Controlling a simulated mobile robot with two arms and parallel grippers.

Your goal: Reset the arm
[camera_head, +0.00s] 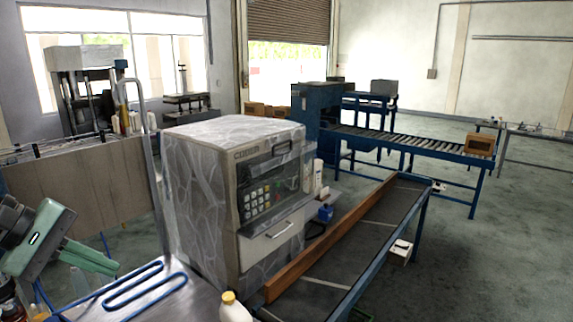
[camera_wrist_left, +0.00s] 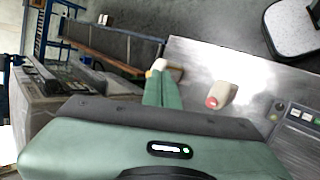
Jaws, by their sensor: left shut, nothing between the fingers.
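My left gripper (camera_head: 112,268) is at the lower left in the head view, with its green fingers pointing right and slightly down. In the left wrist view its two fingers (camera_wrist_left: 157,78) lie together, shut and empty. A white bottle with a yellow cap (camera_head: 233,306) stands at the bottom edge of the head view, to the right of the gripper and apart from it. In the left wrist view a pale bottle with a red cap (camera_wrist_left: 221,95) is right of the fingertips, and another pale bottle (camera_wrist_left: 172,68) is partly hidden behind them. My right gripper is not in view.
A grey patterned machine with a keypad (camera_head: 205,190) stands in the middle. A long conveyor (camera_head: 350,245) runs to its right. A metal surface (camera_wrist_left: 255,75) bears the bottles. A blue bent tube (camera_head: 140,285) is near my left gripper. Open floor lies at the right.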

